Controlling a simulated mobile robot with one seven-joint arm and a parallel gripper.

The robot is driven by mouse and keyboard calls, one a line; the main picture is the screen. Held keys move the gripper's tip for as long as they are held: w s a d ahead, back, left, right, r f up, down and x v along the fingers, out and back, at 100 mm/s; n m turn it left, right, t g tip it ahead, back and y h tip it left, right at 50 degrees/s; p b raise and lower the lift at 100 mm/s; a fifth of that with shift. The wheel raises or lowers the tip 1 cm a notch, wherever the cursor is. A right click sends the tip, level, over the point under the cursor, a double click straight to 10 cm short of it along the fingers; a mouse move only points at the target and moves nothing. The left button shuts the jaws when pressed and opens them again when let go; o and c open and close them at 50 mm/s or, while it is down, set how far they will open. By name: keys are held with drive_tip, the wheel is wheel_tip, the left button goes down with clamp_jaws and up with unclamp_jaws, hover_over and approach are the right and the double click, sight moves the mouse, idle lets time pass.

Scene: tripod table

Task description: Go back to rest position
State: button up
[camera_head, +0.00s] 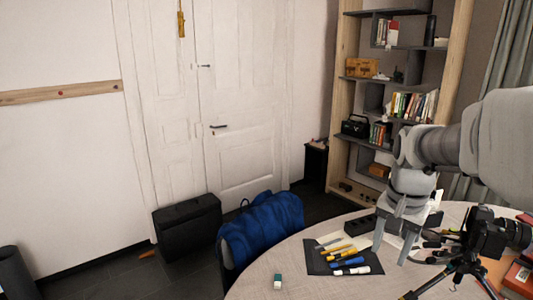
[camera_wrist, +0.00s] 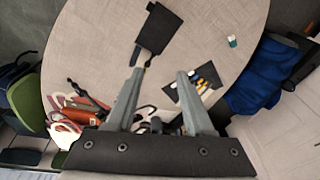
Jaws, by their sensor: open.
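My gripper (camera_head: 390,252) is over the round table (camera_head: 253,291) in the head view, with its two fingers pointing down and apart. In the wrist view, my gripper (camera_wrist: 160,73) is open, with nothing seen between the fingertips. A black camera (camera_head: 490,236) on a tripod stands on the table to the right of my gripper. A dark mat with several pens (camera_head: 316,264) lies to the left of my gripper. Whether the fingers touch anything cannot be told.
A small green and white block (camera_head: 278,281) lies near the table's edge. A blue cloth or jacket (camera_head: 262,226) hangs beside the table. Red-orange items (camera_head: 521,276) lie at the right. A bookshelf (camera_head: 340,120) stands behind. A dark flat object (camera_wrist: 158,28) lies ahead in the wrist view.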

drive_tip(key=s+a+n+t, duration=0.2)
drive_tip(key=s+a+n, duration=0.2)
drive_tip(key=s, duration=0.3)
drive_tip(key=s+a+r+n+t, duration=0.1)
drive_tip(key=s+a+n, duration=0.4)
drive_tip(key=s+a, duration=0.2)
drive_tip(key=shift+s+t+y, duration=0.3)
drive_tip(key=shift+s+t, duration=0.1)
drive_tip(key=shift+s, duration=0.4)
